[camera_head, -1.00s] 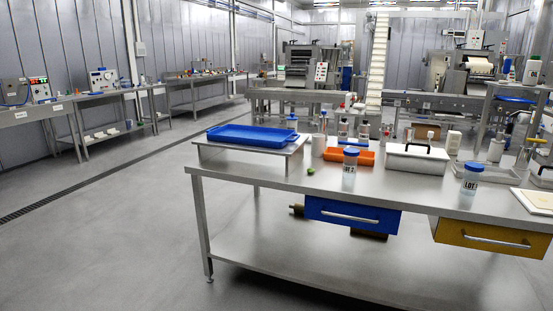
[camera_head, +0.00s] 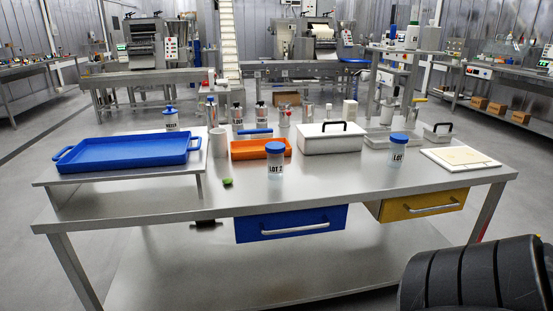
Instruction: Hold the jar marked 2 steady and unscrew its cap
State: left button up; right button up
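The jar marked LOT 2 (camera_head: 275,162) stands upright near the front middle of the steel table. It has clear walls, a white label and a blue cap (camera_head: 274,148), which sits on top. A second jar (camera_head: 397,152) with a blue cap stands further right, its label only partly readable as LOT. Neither of my grippers is in view. A dark ridged part at the lower right seems to be my own arm, with no gripper showing on it.
A blue tray (camera_head: 128,151) lies on a raised steel stand (camera_head: 85,176) at left. An orange bin (camera_head: 247,154) and a white lidded box (camera_head: 331,144) stand behind the jar. A small green object (camera_head: 227,182) and a white board (camera_head: 470,157) lie on the table. The table (camera_head: 330,190) is clear at front.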

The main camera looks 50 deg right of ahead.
aim_at(275, 162)
jog(key=z, duration=0.85)
jog(key=i, duration=0.95)
jog(key=z, duration=1)
